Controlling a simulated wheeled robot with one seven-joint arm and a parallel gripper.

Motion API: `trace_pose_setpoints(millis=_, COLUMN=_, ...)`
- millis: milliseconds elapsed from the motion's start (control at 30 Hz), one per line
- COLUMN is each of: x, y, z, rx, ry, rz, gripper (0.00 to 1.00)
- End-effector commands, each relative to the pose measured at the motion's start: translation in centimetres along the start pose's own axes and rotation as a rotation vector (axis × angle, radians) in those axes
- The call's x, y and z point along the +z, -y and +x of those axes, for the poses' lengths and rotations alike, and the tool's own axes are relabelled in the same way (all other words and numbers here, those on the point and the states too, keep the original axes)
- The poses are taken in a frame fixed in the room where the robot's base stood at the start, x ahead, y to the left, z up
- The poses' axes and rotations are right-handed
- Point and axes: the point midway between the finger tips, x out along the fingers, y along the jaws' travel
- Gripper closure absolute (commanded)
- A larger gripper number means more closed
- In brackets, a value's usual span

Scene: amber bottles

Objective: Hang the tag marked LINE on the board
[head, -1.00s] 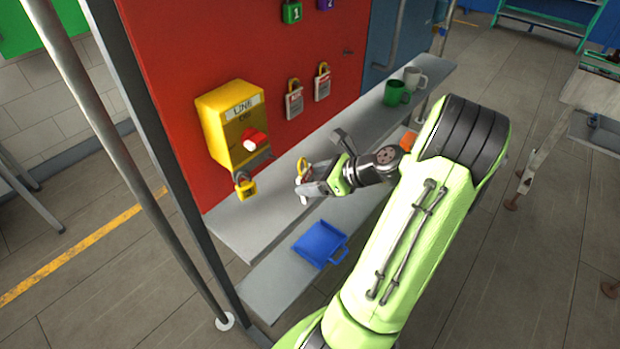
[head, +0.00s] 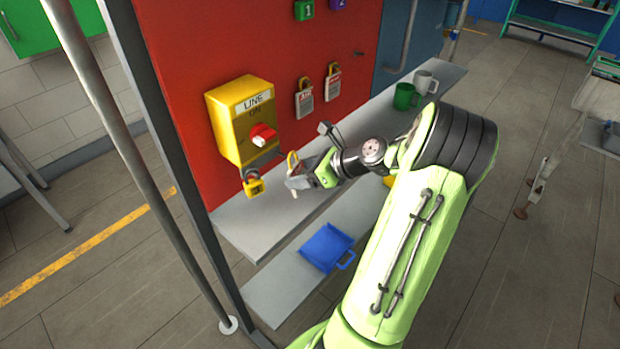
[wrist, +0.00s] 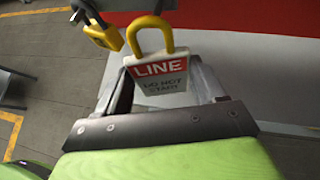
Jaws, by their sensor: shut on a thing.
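The LINE tag (wrist: 160,78), white with a red band and a yellow shackle, is between the jaws of my gripper (wrist: 172,92) in the wrist view. In the head view my gripper (head: 302,180) is shut on it in front of the red board (head: 190,60), above the grey shelf. The tag's yellow shackle (head: 293,161) points up there, and its face is mostly hidden. Two similar tags (head: 305,100) (head: 332,84) with yellow shackles hang on the board, up and right of my gripper.
A yellow LINE switch box (head: 235,140) with a red knob is on the board, left of my gripper. A yellow padlock (head: 253,184) hangs below it. Green and white mugs stand on the shelf (head: 245,225) to the right. A blue dustpan (head: 325,248) lies on the lower shelf.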

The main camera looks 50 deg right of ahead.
Motion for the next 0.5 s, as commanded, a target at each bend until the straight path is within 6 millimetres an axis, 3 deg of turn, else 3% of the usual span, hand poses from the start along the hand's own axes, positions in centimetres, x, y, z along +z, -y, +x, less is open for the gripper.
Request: trace_pose_setpoints(millis=500, x=1.4, y=0.8, z=3.1, rx=0.002, ry=0.001, rz=0.001, gripper=0.60)
